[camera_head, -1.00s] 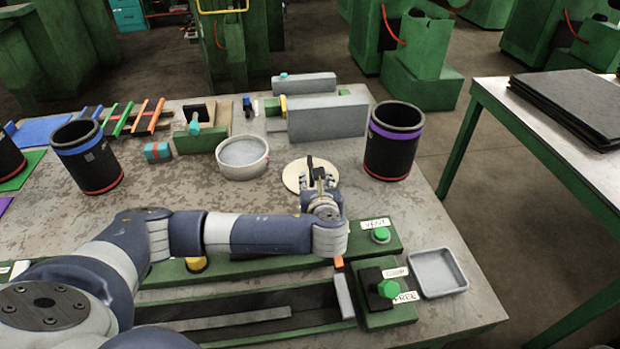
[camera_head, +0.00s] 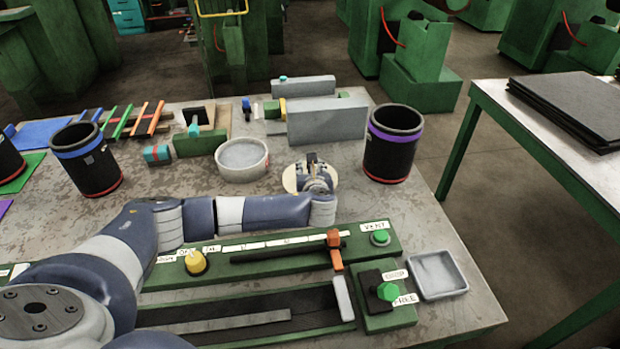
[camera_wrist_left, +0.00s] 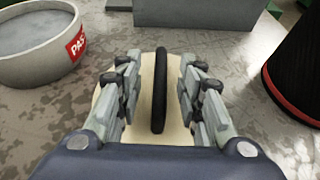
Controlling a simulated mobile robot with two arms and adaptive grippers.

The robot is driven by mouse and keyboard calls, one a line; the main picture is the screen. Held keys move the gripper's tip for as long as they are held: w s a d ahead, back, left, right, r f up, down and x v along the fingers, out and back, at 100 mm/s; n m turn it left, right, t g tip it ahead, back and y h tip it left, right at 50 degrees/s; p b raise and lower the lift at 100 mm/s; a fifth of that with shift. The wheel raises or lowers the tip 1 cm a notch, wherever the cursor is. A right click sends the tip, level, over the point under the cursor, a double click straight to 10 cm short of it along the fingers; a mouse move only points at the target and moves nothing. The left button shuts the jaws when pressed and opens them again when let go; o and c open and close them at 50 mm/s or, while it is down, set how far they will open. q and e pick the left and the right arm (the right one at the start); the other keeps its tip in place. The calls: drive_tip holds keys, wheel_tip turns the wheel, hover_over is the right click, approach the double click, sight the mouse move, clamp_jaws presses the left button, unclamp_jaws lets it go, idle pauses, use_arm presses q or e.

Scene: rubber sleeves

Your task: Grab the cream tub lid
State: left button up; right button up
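The cream tub lid (camera_head: 291,180) lies flat on the worktable, just right of the round cream tub (camera_head: 242,158). In the left wrist view the lid (camera_wrist_left: 146,124) is a pale disc with a black upright handle (camera_wrist_left: 160,90) across its middle. My left gripper (camera_head: 313,164) is over the lid; in the left wrist view its fingers (camera_wrist_left: 159,88) are spread, one on each side of the handle, with a gap on both sides. Much of the lid is hidden under the gripper. My right gripper is not in view.
A black sleeve with a purple band (camera_head: 392,142) stands right of the lid. A grey block (camera_head: 327,119) is behind it. A green panel with an orange lever (camera_head: 334,240) and green button (camera_head: 380,237) lies in front, with a grey tray (camera_head: 437,274) at right.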

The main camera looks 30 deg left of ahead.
use_arm(q)
drive_tip(key=shift+w+a, duration=0.1)
drive_tip(key=shift+w, duration=0.05)
clamp_jaws()
